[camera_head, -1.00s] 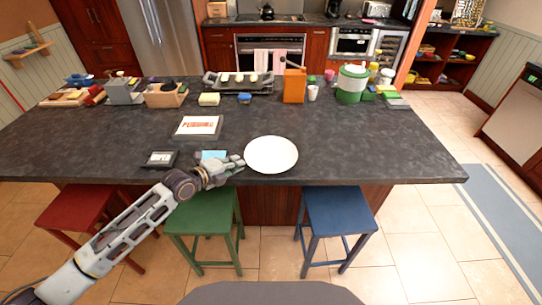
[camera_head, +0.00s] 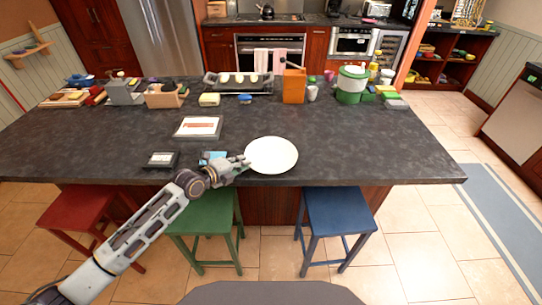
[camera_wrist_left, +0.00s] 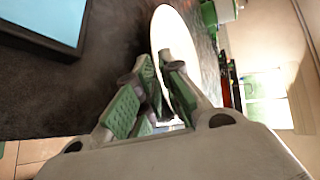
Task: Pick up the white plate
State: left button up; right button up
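The white plate (camera_head: 275,153) lies on the dark island top near its front edge. My left gripper (camera_head: 247,163) is at the plate's left rim, with its fingertips at or over the edge. In the left wrist view the plate (camera_wrist_left: 177,28) stretches away past the green-padded fingers of the left gripper (camera_wrist_left: 160,63). The fingertips are close together there, and the right finger hides part of the rim. I cannot tell whether they press on the plate. My right gripper is not in view.
A light blue item (camera_head: 212,155) lies just left of the plate, partly behind my gripper. A small dark framed item (camera_head: 161,160) and a larger frame (camera_head: 198,127) are farther left. Green (camera_head: 208,212) and blue (camera_head: 338,212) stools stand in front. The top right of the plate is clear.

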pick_arm(q)
jog(key=shift+x, duration=1.25)
grip_shut()
jog(key=shift+r, duration=0.15)
notch_tip(320, 180, up, 10)
jog(key=shift+b, duration=0.3)
dwell(0.6)
